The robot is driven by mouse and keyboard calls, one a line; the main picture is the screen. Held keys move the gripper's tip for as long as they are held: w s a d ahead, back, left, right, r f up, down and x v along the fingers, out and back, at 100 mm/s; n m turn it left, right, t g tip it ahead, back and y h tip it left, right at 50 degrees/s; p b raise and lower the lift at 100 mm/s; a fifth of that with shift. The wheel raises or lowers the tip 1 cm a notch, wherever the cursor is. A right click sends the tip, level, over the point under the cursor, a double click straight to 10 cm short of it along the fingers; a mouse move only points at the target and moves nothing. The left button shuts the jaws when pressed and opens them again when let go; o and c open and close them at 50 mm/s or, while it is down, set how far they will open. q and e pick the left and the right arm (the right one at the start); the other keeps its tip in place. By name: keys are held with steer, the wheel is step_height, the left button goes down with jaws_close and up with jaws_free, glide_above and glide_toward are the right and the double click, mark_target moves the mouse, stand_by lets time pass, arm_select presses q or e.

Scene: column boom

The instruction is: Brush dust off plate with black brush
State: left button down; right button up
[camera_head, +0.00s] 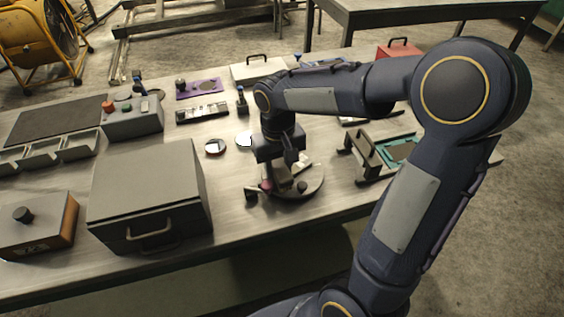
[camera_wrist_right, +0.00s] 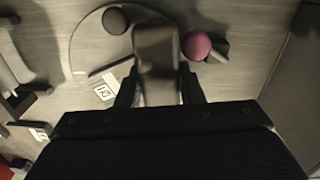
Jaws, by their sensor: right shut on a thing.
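My right gripper (camera_head: 281,166) is low over a round grey plate-like disc (camera_head: 312,187) near the table's front edge. In the right wrist view the gripper (camera_wrist_right: 158,88) is shut on a grey-brown block-like thing (camera_wrist_right: 156,48). I cannot tell for sure that this is the black brush. The disc (camera_wrist_right: 88,45) lies under it, partly hidden; I cannot tell whether they touch. A small white label (camera_wrist_right: 104,90) and a black knob (camera_wrist_right: 115,20) show at the disc. A pink ball (camera_wrist_right: 196,45) is just right of the held thing. No dust can be made out. My left gripper is out of view.
A grey box with a handle (camera_head: 150,195) stands left of the disc. A handled stand (camera_head: 362,150) and a teal tray (camera_head: 398,151) are to the right. My right arm hides part of the table.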

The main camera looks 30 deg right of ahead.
steer(key=shift+w+d+f, duration=0.1)
steer(key=shift+w+d, duration=0.1)
steer(key=shift+d, duration=1.25)
steer(key=shift+s+a, duration=0.15)
steer(key=shift+a, duration=0.8)
steer(key=shift+s+a, duration=0.15)
steer(key=shift+a, duration=0.4)
steer(key=shift+w+d+r+p, duration=0.15)
steer(key=shift+d+p, duration=0.15)
steer(key=shift+d, duration=0.35)
steer(key=shift+w+d+r+p, duration=0.15)
steer(key=shift+d+p, duration=0.15)
steer(key=shift+d, duration=0.3)
steer(key=shift+d+f, duration=0.15)
steer(key=shift+d, duration=0.15)
steer(key=shift+s+a, duration=0.15)
steer(key=shift+a, duration=0.65)
steer(key=shift+s+a, duration=0.1)
steer(key=shift+a, duration=0.65)
steer(key=shift+w+d+f, duration=0.1)
steer(key=shift+w+d, duration=0.05)
steer(key=shift+d, duration=0.65)
steer(key=shift+w+d+f, duration=0.1)
steer(key=shift+d, duration=0.65)
